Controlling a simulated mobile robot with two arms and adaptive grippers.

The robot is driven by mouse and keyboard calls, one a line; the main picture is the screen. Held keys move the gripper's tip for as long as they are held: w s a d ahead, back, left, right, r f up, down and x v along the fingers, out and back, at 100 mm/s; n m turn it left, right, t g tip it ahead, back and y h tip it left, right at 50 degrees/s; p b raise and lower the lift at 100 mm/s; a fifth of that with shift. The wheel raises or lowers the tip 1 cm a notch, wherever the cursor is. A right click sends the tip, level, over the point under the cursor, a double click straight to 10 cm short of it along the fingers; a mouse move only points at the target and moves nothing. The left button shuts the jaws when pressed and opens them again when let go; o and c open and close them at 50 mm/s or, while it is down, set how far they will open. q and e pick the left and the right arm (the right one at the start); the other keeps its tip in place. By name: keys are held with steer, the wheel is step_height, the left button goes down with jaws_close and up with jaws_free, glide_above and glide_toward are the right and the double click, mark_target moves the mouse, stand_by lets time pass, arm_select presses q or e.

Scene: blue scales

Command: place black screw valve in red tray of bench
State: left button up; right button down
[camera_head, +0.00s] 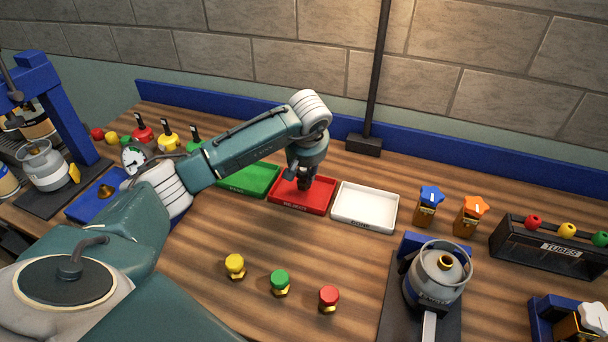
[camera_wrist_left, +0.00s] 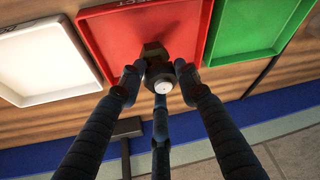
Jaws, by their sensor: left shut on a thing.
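The red tray (camera_head: 318,206) lies on the wooden bench between the green and white trays; it also shows in the left wrist view (camera_wrist_left: 112,28). My left gripper (camera_head: 303,178) is over the red tray, pointing down. In the left wrist view its dark fingers (camera_wrist_left: 160,80) are closed around the black screw valve (camera_wrist_left: 160,74), which has a pale round spot on its end. The valve is over the red tray's floor; I cannot tell whether it touches it. In the head view the gripper mostly hides the valve. My right gripper is not in view.
The green tray (camera_head: 262,193) and white tray (camera_head: 365,207) flank the red one. Yellow (camera_head: 235,265), green (camera_head: 280,282) and red (camera_head: 329,298) valves stand in front. A gas canister (camera_head: 436,272) stands front right. A dark post (camera_head: 365,144) rises behind.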

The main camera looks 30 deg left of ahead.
arm_select(q)
step_height(320, 180, down, 2)
steer(key=shift+f, duration=0.2)
steer(key=shift+f, duration=0.15)
steer(key=o, duration=1.2)
steer(key=shift+c, duration=0.2)
steer(key=shift+o, duration=0.6)
